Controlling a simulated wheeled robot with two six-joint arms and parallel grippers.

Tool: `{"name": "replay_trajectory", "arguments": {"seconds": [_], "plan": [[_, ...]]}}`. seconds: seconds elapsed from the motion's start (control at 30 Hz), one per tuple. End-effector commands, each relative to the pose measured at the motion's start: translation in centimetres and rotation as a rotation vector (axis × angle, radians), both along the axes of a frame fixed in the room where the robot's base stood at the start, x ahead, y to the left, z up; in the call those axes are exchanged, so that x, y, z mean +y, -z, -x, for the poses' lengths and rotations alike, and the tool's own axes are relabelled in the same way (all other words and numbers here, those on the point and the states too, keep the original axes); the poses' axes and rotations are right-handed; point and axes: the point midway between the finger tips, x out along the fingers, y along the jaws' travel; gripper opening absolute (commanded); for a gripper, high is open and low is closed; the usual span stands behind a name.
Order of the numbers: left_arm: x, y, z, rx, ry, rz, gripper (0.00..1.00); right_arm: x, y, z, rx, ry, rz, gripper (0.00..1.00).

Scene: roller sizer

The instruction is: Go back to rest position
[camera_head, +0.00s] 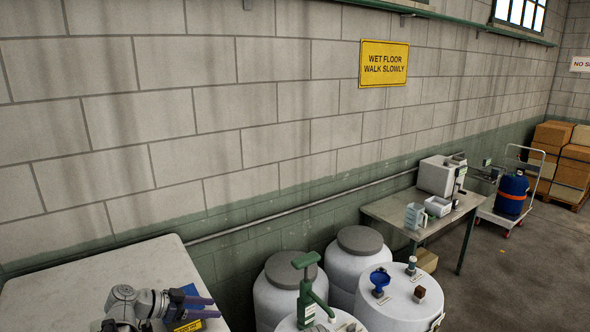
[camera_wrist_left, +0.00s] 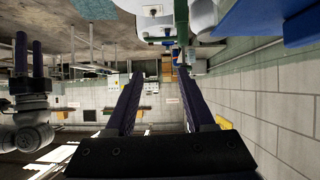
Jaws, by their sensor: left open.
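My left gripper (camera_head: 210,307) is at the bottom left of the head view, over the pale table, with its two purple fingers apart and pointing right. In the left wrist view its fingers (camera_wrist_left: 160,78) stand wide apart with nothing between them. A blue object with a yellow label (camera_head: 183,293) is right by this gripper in the head view; the gripper partly hides it, and I cannot tell whether they touch. My right gripper (camera_wrist_left: 29,62) shows at the left edge of the left wrist view, its fingers apart and empty.
The pale table (camera_head: 70,280) has bare room left of the arm. White drums (camera_head: 395,310) stand right of it, one with a green hand pump (camera_head: 308,290). A bench (camera_head: 400,212) with equipment and a cart with a blue drum (camera_head: 511,195) are farther right. A block wall runs behind.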

Motion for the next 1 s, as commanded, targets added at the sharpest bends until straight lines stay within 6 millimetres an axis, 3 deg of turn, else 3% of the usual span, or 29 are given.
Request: {"name": "replay_trajectory", "arguments": {"seconds": [0.27, 0.47, 0.67, 0.8, 1.0], "plan": [[-3.5, 3.4, 1.5, 0.136, 0.012, -0.035, 0.54, 0.0, 1.6, 0.0, 0.0, -0.001, 0.0, 0.5], [-7.5, 7.5, 3.8, 0.307, 0.007, -0.1, 0.54, 0.0, 3.4, 0.0, 0.0, -0.003, 0.001, 0.5], [-12.4, 13.4, 8.0, 0.54, -0.045, -0.242, 0.54, 0.0, 6.4, 0.0, -0.001, -0.005, 0.001, 0.5], [-15.7, 18.8, 12.7, 0.717, -0.163, -0.425, 0.54, 0.1, 9.4, -0.1, -0.001, -0.007, 0.001, 0.5], [-17.4, 23.3, 17.7, 0.816, -0.406, -0.66, 0.54, 0.1, 12.5, -0.1, -0.002, -0.01, 0.001, 0.5]]}}
